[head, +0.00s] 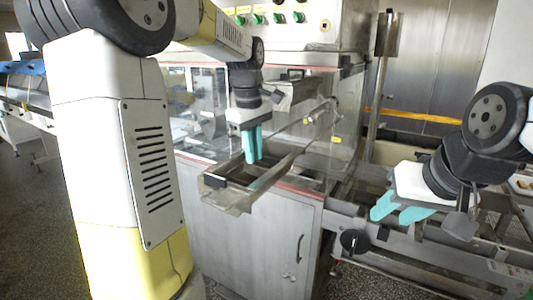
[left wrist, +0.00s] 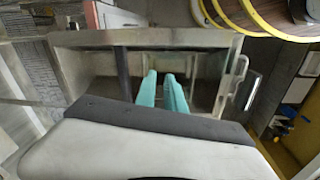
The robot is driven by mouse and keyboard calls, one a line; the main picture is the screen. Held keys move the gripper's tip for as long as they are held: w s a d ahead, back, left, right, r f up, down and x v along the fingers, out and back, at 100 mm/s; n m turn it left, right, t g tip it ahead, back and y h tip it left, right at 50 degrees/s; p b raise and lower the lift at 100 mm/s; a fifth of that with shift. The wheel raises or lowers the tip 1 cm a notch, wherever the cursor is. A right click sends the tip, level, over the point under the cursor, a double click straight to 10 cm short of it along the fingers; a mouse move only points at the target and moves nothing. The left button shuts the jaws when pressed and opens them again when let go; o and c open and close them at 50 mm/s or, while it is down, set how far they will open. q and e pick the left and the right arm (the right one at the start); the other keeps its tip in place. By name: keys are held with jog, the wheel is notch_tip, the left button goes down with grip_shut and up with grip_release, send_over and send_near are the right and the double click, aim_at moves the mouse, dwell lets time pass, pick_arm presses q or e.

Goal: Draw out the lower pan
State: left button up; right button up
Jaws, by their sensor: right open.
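A long, shallow metal pan (head: 213,181) juts out of the machine front in the middle of the head view, above the cabinet door. I take it for the lower pan. My left gripper (head: 252,158) points down at the pan, its teal fingertips close together and low over its inside. In the left wrist view, my left gripper (left wrist: 163,75) shows with a narrow gap between its fingers, over a dark metal frame. I cannot tell whether they grip anything. My right gripper (head: 402,214) is open and empty at the right, beside the conveyor frame.
A metal cabinet (head: 255,240) stands below the pan. Clear panels (head: 200,105) and a control panel with green knobs (head: 270,18) are behind and above. A black hand knob (head: 354,242) sticks out at the lower right. The floor at the lower left is free.

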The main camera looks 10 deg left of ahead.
pick_arm(q)
jog(key=w+f+n, duration=0.1)
jog(key=w, duration=0.1)
jog(key=w+f+n+g, duration=0.1)
jog(key=w, duration=0.1)
jog(key=shift+a+f+n, duration=0.15)
jog(key=shift+n, duration=0.15)
jog(key=shift+f, duration=3.85)
grip_shut()
jog(key=shift+r, duration=0.15)
jog(key=shift+r, duration=5.45)
